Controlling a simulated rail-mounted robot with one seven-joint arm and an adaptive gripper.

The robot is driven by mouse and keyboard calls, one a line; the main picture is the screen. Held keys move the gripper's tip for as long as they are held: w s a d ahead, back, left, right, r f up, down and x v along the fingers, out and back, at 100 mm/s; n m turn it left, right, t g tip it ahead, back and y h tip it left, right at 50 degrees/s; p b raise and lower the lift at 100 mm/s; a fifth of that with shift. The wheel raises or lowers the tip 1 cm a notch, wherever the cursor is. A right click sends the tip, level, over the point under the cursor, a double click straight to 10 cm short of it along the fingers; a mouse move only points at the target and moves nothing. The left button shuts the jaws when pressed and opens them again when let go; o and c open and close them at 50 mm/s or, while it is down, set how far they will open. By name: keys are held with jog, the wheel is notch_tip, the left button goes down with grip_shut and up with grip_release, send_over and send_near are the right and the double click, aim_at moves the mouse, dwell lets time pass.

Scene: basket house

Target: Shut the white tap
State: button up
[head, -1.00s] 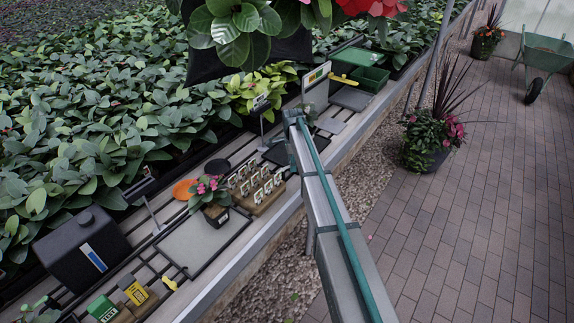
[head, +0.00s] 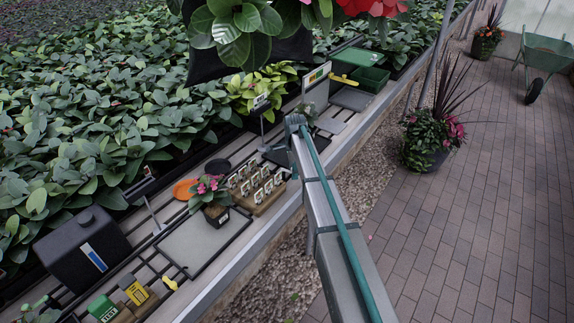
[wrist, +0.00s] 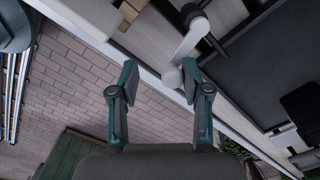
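In the wrist view a white tap-like piece (wrist: 188,43) lies at the top centre, slanting down to a rounded white end. A dark part sits at its upper end. My gripper (wrist: 159,78) is open, with its two fingers well apart and nothing held between them. The white rounded end lies near the right fingertip, slightly towards the gap; I cannot tell whether they touch. In the head view my arm reaches over the bench edge, its end hides the gripper, and I cannot make out the white tap.
A dark grey tray (wrist: 270,62) lies right of the white piece in the wrist view. In the head view the bench holds a wooden rack of labels (head: 259,190), a potted plant (head: 212,196) and a green tray (head: 370,78).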

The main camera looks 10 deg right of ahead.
jog(key=shift+s+f, duration=0.1)
jog(key=shift+s, duration=0.45)
jog(key=shift+w, duration=0.1)
jog(key=shift+w+d, duration=0.1)
jog(key=shift+w, duration=0.2)
notch_tip(320, 180, up, 7)
jog(key=p, duration=0.3)
